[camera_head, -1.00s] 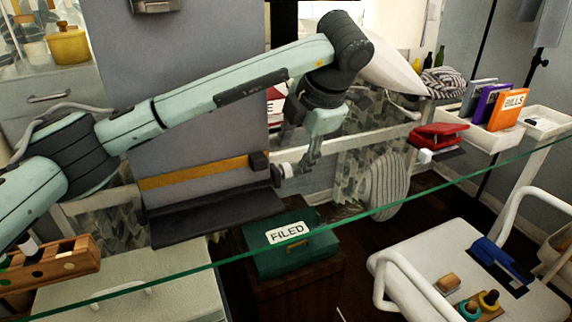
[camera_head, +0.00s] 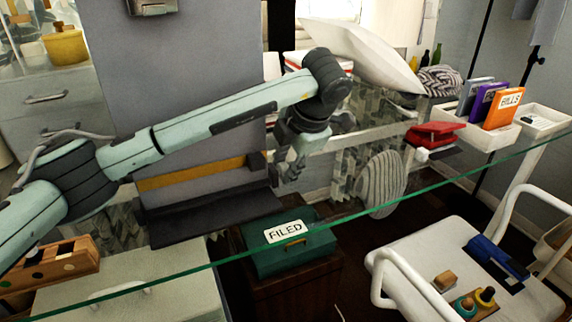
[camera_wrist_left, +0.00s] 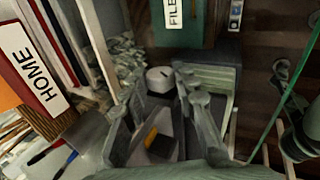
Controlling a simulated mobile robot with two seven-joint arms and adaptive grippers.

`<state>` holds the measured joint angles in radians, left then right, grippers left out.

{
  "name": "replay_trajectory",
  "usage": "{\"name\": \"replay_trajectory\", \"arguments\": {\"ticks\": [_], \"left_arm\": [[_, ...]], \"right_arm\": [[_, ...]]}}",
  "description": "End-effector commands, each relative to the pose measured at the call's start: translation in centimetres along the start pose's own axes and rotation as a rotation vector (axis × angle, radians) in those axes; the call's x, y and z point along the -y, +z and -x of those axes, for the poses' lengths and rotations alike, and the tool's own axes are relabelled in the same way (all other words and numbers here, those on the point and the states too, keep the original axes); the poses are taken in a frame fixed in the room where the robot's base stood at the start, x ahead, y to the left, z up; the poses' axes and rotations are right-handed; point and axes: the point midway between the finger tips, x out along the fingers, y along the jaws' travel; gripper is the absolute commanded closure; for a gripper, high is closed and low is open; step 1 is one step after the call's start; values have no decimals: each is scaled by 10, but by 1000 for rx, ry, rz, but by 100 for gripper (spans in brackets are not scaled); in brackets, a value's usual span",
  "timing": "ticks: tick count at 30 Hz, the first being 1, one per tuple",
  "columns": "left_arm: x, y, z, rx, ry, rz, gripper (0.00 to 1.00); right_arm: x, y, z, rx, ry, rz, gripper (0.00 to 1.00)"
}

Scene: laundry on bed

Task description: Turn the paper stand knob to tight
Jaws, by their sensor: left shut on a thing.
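The paper stand is a tall grey panel (camera_head: 180,80) with a yellow-orange strip (camera_head: 190,174) and a black ledge (camera_head: 215,217). My left gripper (camera_head: 290,173) is at the right end of the strip, beside the panel's edge. In the left wrist view a pale knob (camera_wrist_left: 160,78) lies between the fingertips of the left gripper, which is shut on it. In the head view the fingers hide the knob, and its turn position cannot be read. My right gripper is not in view.
A green FILED box (camera_head: 288,255) stands below the gripper. A red stapler-like object (camera_head: 437,134) and a white tray with BILLS folder (camera_head: 503,108) are at right. A glass edge (camera_head: 400,194) crosses the front. A white cart (camera_head: 430,255) stands front right.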

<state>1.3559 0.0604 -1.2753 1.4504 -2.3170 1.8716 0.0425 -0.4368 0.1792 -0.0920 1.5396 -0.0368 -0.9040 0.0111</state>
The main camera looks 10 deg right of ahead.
Motion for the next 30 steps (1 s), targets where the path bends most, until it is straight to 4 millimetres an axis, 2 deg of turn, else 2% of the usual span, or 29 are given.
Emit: {"name": "replay_trajectory", "arguments": {"ticks": [2,6,9,11,16,25,26,30], "left_arm": [[0,0,0,1,0,0,100],[-1,0,-1,-3,-21,0,100],[-3,0,-2,-9,-90,0,100],[-4,0,-1,-12,-141,-2,100],[-5,1,0,-19,-240,-8,100],[-4,1,0,-18,-249,-9,100],[-4,1,0,-18,-249,-9,68],[-4,1,0,-18,-248,-9,51]], "right_arm": [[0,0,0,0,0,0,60],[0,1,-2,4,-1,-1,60],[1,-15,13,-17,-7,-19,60],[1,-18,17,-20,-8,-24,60],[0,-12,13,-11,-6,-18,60],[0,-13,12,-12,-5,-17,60],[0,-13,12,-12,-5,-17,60],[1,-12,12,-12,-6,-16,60]]}}
